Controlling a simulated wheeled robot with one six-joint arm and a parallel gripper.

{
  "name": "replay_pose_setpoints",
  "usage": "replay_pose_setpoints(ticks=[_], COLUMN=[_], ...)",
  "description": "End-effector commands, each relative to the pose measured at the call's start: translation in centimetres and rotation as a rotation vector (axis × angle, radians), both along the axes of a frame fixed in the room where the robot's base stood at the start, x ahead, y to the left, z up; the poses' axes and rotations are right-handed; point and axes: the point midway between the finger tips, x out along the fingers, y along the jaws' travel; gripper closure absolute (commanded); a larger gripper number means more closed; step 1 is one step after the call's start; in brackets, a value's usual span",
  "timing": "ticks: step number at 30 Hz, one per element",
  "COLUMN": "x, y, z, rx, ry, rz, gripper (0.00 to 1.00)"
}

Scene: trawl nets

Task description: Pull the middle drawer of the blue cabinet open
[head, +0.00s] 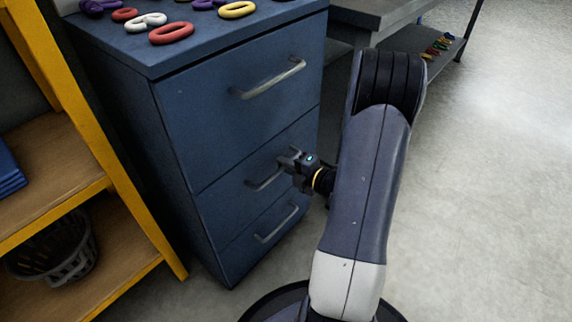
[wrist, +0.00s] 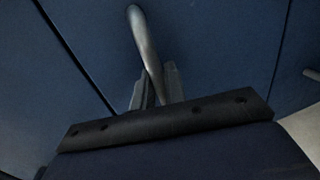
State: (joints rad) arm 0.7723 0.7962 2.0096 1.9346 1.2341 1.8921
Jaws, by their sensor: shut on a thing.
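The blue cabinet (head: 180,150) stands left of the middle in the head view, with three drawers one above another. The middle drawer (head: 225,196) looks flush with the front of the cabinet. Its curved metal handle (head: 263,181) is partly hidden by my gripper (head: 290,165). My gripper is shut on that handle, near its right end in the head view. In the wrist view the handle (wrist: 146,45) runs down between the two fingers of my gripper (wrist: 156,88), and the drawer front fills most of the view.
The top drawer handle (head: 268,79) and bottom drawer handle (head: 276,224) stick out above and below. Several coloured rings (head: 171,33) lie on the cabinet top. A yellow-framed shelf (head: 140,215) stands close on the left. Open floor (head: 480,200) lies to the right.

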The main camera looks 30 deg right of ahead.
Motion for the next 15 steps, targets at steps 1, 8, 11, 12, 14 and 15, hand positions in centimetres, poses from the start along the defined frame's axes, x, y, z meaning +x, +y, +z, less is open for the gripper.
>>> replay_pose_setpoints(ticks=[1,8,11,12,14,15], x=[-0.1,-2.1,-3.9,-4.7,-6.2,-7.2], y=[0.0,-0.8,-1.5,-1.8,-2.4,-2.7], z=[0.0,0.2,0.3,0.3,0.3,0.4], rx=[0.001,0.003,0.003,0.004,0.005,0.005], ry=[0.001,0.004,0.005,0.005,0.006,0.005], rz=[0.0,-0.005,-0.006,-0.007,-0.01,-0.009], gripper=[1.0,1.0,1.0,1.0,1.0,1.0])
